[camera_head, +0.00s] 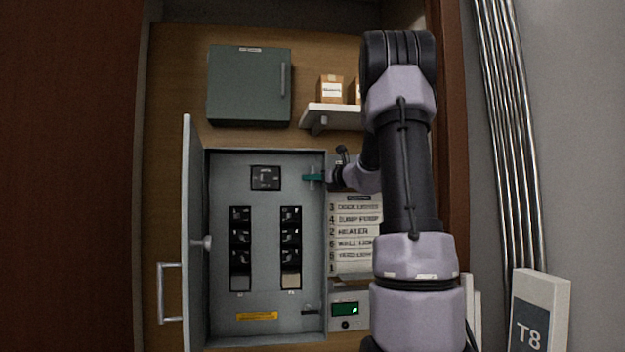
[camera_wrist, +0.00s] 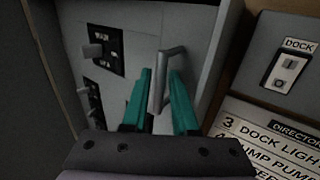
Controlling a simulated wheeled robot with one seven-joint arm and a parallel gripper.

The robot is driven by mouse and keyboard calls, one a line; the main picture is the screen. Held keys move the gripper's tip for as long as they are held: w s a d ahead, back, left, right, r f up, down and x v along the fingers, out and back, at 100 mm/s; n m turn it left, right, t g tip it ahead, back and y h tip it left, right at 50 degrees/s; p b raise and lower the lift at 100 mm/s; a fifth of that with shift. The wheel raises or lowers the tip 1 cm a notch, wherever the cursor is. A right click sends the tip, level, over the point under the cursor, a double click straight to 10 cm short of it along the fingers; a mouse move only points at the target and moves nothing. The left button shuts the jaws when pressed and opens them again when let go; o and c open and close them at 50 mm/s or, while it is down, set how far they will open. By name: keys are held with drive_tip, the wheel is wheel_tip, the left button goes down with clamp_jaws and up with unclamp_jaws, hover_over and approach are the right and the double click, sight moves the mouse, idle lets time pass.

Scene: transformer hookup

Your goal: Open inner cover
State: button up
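The inner cover (camera_head: 229,178) is a grey panel with a main switch and two columns of black breakers. It sits flat inside the grey electrical box and looks shut. My gripper (camera_head: 313,177) is at the cover's upper right edge, beside the main switch (camera_head: 265,178). In the wrist view, the teal fingers of my gripper (camera_wrist: 160,95) stand on either side of a grey bar handle (camera_wrist: 166,72) on the cover (camera_wrist: 150,25). In the head view the gripper hides the handle.
The box's outer door (camera_head: 194,235) stands open at the left. A directory sign (camera_head: 356,232) and a small unit with a green display (camera_head: 346,310) are at the right. A green cabinet (camera_head: 249,86) and a shelf with small boxes (camera_head: 331,117) are above.

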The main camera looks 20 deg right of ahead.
clamp_jaws()
idle(1.4)
